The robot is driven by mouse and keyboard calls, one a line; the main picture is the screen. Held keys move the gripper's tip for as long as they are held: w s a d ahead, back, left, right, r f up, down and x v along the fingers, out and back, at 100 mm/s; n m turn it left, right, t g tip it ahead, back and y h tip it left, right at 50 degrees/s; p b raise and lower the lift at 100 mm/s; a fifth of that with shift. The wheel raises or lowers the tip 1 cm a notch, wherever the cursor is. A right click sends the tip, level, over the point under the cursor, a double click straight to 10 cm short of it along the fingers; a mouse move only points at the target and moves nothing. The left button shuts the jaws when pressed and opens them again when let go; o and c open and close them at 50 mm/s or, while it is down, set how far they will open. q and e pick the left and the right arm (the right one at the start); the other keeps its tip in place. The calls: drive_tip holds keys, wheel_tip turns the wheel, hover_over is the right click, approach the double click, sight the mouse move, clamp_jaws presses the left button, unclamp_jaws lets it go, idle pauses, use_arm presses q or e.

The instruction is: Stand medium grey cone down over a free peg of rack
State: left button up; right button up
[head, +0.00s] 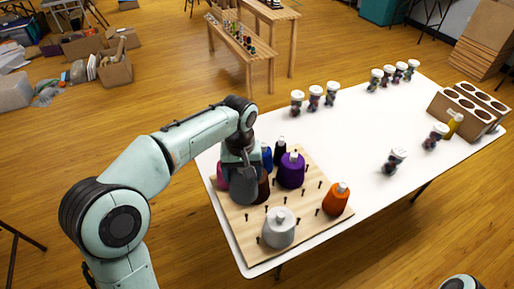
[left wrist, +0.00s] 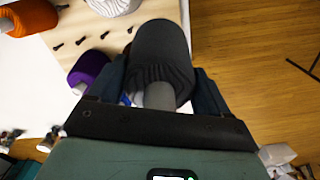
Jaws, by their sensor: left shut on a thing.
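The medium grey cone (head: 243,187) is in my left gripper (head: 240,158), over the left part of the rack. In the left wrist view the cone (left wrist: 162,50) looks dark grey, with its narrow pale tip between the two fingers (left wrist: 160,88). The rack (head: 310,228) is a pale wooden board with short dark pegs. Several pegs in its middle and front are bare. The cone and gripper hide the pegs beneath them, and I cannot tell whether the cone touches the board. My right gripper is not in view.
On the rack stand purple (head: 291,172), orange (head: 336,200), and white (head: 279,230) cones. Blue (head: 267,158), black (head: 280,150), brown (head: 263,188) and magenta (head: 220,178) cones crowd close around the held one. Lidded jars and a cardboard holder (head: 466,112) are farther along the white table (head: 350,125).

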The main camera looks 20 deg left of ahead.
use_arm(q)
drive_tip(key=shift+w, duration=0.35)
drive_tip(key=shift+f, duration=0.1)
drive_tip(key=shift+f+b, duration=0.3)
wheel_tip(320, 180, down, 12)
drive_tip(key=b, duration=0.7)
drive_tip(key=shift+s+b, duration=0.15)
drive_tip(key=shift+b, duration=0.15)
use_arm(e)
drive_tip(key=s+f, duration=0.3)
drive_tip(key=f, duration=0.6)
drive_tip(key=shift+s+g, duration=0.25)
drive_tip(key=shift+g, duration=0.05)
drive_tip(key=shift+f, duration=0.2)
use_arm(q)
drive_tip(key=shift+f+b, duration=1.8)
drive_tip(key=shift+f, duration=0.95)
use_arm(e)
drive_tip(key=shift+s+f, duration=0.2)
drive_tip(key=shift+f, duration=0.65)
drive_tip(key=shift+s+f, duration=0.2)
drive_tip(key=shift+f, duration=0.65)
use_arm(q)
drive_tip(key=shift+f, duration=0.2)
drive_tip(key=o, duration=1.1)
